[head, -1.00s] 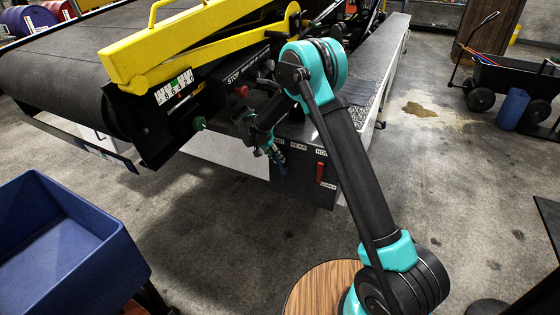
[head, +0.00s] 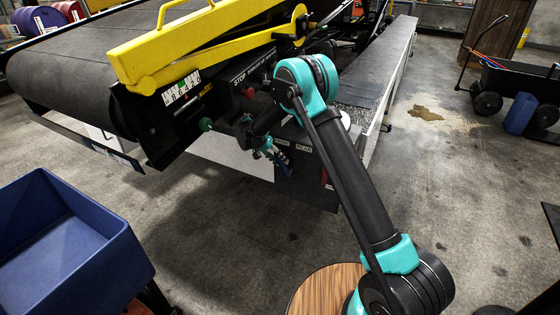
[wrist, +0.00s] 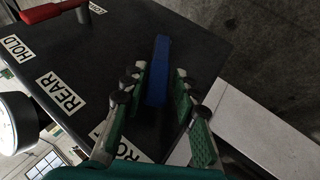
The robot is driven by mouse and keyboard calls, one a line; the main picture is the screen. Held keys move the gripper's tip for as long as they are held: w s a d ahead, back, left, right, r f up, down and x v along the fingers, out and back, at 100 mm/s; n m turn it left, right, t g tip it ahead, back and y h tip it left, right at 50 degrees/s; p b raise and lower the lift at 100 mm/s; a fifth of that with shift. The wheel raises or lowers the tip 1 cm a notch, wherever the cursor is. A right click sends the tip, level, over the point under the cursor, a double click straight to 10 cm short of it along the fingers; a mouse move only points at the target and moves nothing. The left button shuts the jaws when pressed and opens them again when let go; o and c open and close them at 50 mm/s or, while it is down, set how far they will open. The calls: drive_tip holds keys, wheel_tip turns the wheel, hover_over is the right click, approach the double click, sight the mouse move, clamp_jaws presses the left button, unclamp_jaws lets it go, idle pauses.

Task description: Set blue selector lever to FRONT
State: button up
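The blue selector lever (wrist: 157,70) stands out from the dark panel in the wrist view, between the two green-padded fingers of my gripper (wrist: 162,76). The fingers are apart, one on each side of it; a gap shows on the right, while contact on the left is unclear. A REAR label (wrist: 61,93) lies left of the lever, and a partly hidden label, likely FRONT (wrist: 127,150), lies nearer my gripper's base. In the head view my gripper (head: 272,153) is at the panel's upper left, with the blue lever (head: 284,164) small beside it.
A red lever (wrist: 52,11) and HOLD label (wrist: 14,46) are on the same panel. A red stop button (head: 248,91) and green knob (head: 206,124) sit near my arm, below the yellow rail (head: 200,45). A blue bin (head: 120,250) stands at left. Floor before the panel is clear.

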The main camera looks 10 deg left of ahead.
drive_tip(key=shift+o, duration=0.7)
drive_tip(key=shift+d+r, duration=0.1)
